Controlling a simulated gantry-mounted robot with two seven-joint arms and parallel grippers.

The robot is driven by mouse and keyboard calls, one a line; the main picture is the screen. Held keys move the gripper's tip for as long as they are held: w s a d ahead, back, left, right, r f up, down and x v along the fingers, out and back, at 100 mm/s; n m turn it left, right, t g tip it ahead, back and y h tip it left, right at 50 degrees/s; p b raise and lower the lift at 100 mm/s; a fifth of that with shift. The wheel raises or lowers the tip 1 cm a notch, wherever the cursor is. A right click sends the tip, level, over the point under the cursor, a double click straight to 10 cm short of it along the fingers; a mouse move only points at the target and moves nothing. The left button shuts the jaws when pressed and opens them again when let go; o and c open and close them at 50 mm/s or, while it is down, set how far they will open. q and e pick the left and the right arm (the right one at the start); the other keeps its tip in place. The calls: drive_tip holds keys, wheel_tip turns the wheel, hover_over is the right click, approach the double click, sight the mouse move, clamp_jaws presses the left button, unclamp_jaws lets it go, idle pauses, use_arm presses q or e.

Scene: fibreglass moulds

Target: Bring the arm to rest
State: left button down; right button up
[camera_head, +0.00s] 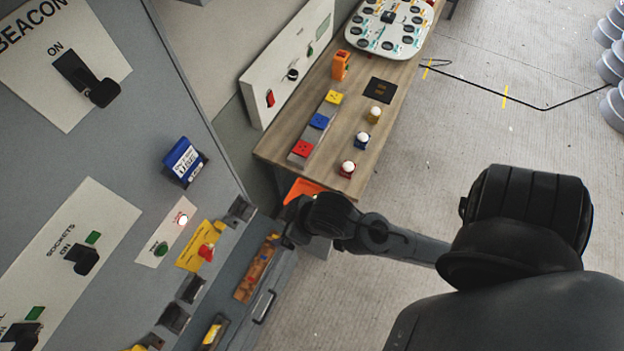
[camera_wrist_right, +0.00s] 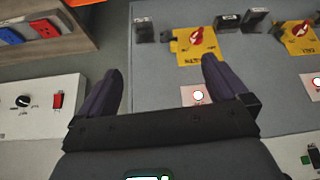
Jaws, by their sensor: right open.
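My right arm reaches in from the lower right in the head view. Its gripper (camera_head: 293,222) is near the right edge of the grey control panel (camera_head: 150,110), beside the wooden table's near end. In the right wrist view my right gripper (camera_wrist_right: 163,88) has its two dark fingers spread apart with nothing between them, in front of the grey panel face. Whether it touches the panel cannot be told. My left gripper is not in view.
A wooden table (camera_head: 330,180) carries colored sockets, knobs and a white panel (camera_head: 290,65). A yellow plate with a red switch (camera_head: 205,252) and a drawer handle (camera_head: 264,307) are close to my gripper. Open floor (camera_head: 480,120) lies to the right.

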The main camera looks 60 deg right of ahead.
drive_tip(key=s+d+f+g, duration=0.2)
drive_tip(key=s+f, duration=0.1)
drive_tip(key=s, duration=0.2)
drive_tip(key=shift+s+d+f+h, duration=0.15)
drive_tip(key=shift+d+f+h, duration=0.15)
drive_tip(key=shift+h, duration=0.1)
drive_tip(key=shift+a, duration=0.1)
idle(0.7)
